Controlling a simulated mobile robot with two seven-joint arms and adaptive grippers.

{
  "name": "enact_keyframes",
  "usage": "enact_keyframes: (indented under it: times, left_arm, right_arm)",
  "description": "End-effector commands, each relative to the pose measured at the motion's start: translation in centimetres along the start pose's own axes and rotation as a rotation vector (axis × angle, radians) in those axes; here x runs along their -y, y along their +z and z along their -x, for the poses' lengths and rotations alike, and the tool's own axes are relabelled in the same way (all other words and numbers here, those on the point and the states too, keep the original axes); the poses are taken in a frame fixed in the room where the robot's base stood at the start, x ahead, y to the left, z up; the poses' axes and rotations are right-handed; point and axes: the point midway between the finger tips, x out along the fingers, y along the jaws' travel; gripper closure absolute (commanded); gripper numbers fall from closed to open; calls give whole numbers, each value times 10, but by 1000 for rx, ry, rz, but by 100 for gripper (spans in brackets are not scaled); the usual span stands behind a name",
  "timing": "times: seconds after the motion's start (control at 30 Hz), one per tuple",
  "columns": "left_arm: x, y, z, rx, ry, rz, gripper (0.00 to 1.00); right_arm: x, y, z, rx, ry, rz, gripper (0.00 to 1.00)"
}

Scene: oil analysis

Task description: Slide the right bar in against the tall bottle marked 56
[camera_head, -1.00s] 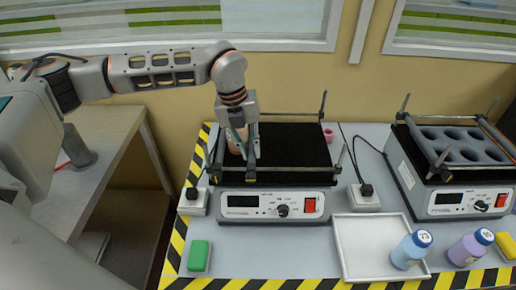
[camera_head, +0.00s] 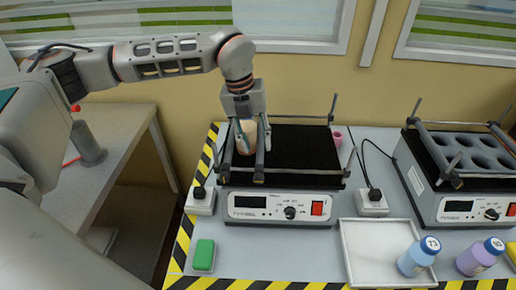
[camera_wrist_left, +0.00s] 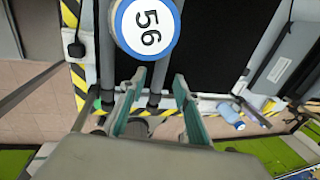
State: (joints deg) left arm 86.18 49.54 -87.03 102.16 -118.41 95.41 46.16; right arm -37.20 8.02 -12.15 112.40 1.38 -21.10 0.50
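The tall bottle marked 56 (camera_wrist_left: 146,24) shows its white-and-blue cap in the left wrist view. In the head view its pinkish body (camera_head: 246,146) stands upright at the left side of the black-topped shaker (camera_head: 300,150), partly hidden by my gripper. The right bar (camera_head: 260,160) runs front to back just right of the bottle; I cannot tell if they touch. The left bar (camera_head: 226,158) is on the bottle's other side. My left gripper (camera_head: 253,142) is open, its green-lined fingers (camera_wrist_left: 159,76) apart over the right bar. My right gripper is not in view.
A second shaker with a round-holed rack (camera_head: 470,150) stands at the right. In front are a white tray (camera_head: 352,270), a blue bottle (camera_head: 418,257), a purple bottle (camera_head: 480,257) and a green block (camera_head: 204,254). The shaker's right part is bare.

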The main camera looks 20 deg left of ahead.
Motion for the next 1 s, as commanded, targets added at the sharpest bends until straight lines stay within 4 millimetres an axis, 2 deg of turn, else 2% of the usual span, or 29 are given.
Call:
enact_keyframes:
  times: [0.03, 0.2, 0.4, 0.6, 1.0]
  left_arm:
    - [1, 1, 12, 4, -3, 1, 68]
    - [0, 1, 47, 4, -2, 3, 68]
    - [0, 1, 77, 3, -2, 2, 68]
    - [0, 0, 88, 1, -1, 1, 68]
    - [0, 0, 88, 1, -1, 2, 68]
  right_arm:
    - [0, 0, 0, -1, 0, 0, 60]
    - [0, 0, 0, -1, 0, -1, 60]
    - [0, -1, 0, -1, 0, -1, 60]
    - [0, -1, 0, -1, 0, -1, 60]
    - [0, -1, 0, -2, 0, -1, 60]
